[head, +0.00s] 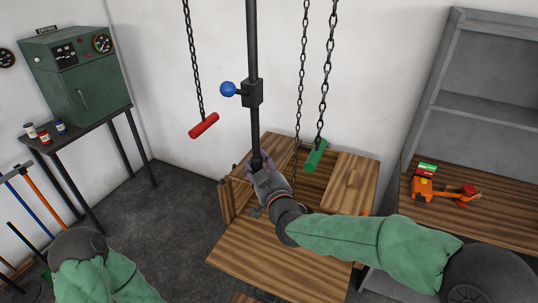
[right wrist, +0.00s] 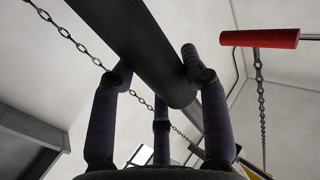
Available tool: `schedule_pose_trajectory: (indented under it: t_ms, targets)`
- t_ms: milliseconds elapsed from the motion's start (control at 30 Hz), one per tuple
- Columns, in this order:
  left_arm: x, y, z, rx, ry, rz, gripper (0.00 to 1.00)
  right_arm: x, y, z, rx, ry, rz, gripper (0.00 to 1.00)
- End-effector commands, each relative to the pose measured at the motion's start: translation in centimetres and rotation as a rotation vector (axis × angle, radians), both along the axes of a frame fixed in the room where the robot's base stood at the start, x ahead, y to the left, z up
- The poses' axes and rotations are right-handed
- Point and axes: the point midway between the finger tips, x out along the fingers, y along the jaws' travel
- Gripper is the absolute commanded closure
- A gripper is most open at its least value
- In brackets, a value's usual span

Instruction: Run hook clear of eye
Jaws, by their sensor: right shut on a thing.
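A long dark pole (head: 252,60) hangs upright in the middle of the head view, with a blue ball knob (head: 228,89) on a block at its side. My right gripper (head: 259,165) is shut on the pole's lower end, above the wooden cabinet. In the right wrist view the gripper's dark fingers (right wrist: 160,100) stand around the pole (right wrist: 150,50), whose blunt end shows between them. I cannot make out a hook or an eye in either view. My left gripper is out of view; only my left sleeve shows at the lower left.
A red handle (head: 204,125) and a green handle (head: 315,155) hang on chains either side of the pole. A wooden cabinet (head: 240,255) stands below. A green machine (head: 78,75) stands left, and a grey shelf (head: 485,100) with an orange toy (head: 424,190) stands right.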

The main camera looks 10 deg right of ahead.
Motion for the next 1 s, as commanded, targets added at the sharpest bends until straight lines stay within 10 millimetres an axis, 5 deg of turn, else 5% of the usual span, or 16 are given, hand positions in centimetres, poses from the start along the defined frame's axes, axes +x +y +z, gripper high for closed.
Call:
schedule_pose_trajectory:
  t_ms: [233, 667, 700, 767, 1000]
  targets:
    - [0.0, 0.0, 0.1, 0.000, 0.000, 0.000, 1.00, -2.7, 1.9, 0.0, -0.002, 0.002, 0.003, 1.00]
    - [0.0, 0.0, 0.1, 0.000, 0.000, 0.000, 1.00, -3.0, 2.0, 0.0, -0.001, 0.002, 0.000, 1.00]
    - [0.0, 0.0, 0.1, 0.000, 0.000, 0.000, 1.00, -3.0, 2.0, 0.0, 0.000, 0.002, 0.000, 0.46]
    - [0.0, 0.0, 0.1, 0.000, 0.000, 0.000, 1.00, -3.0, 2.0, 0.0, 0.000, 0.001, 0.000, 0.29]
    - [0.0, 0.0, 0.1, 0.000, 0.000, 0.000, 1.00, -3.0, 2.0, 0.0, 0.000, 0.001, -0.001, 0.29]
